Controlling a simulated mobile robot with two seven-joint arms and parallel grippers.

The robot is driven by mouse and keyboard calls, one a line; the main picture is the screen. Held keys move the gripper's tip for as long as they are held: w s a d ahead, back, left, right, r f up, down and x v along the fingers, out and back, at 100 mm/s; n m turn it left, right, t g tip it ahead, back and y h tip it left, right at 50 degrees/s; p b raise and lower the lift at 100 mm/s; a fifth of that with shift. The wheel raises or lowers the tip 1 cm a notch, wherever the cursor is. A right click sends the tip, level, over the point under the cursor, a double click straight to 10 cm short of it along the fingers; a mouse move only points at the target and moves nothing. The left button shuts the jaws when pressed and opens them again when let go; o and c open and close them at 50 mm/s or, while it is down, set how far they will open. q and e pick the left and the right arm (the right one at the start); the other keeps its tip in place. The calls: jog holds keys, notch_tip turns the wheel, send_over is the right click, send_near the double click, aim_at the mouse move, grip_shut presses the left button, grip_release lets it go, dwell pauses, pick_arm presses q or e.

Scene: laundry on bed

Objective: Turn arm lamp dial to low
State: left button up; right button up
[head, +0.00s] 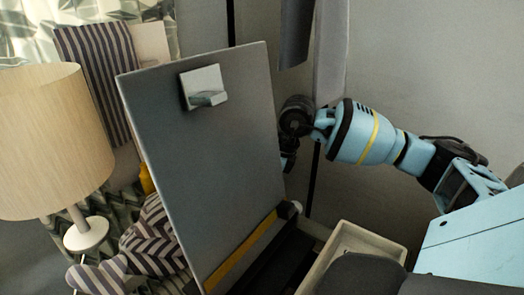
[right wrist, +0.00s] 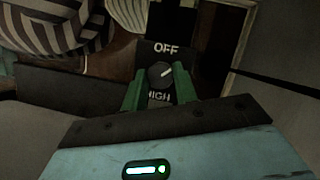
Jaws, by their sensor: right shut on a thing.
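In the right wrist view a round dark dial knob (right wrist: 160,75) sits on a dark plate (right wrist: 181,48). The plate reads OFF above the knob and HIGH below it. The knob's white pointer mark slants to the upper right, toward neither of these two words. No LOW label shows. My right gripper (right wrist: 161,78) has its green fingers on both sides of the knob, shut on it. In the head view my right arm reaches in from the right, and its gripper end is hidden behind a grey panel. My left gripper is not in view.
The large grey panel (head: 205,165) with a light bracket (head: 204,87) stands tilted mid-view. A lamp with a beige shade (head: 52,140) and striped pillows (head: 93,85) are at left. A light open box (head: 365,240) is at lower right.

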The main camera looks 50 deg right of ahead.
jog(key=o, duration=1)
jog(key=shift+c, duration=0.2)
jog(key=v, duration=0.8)
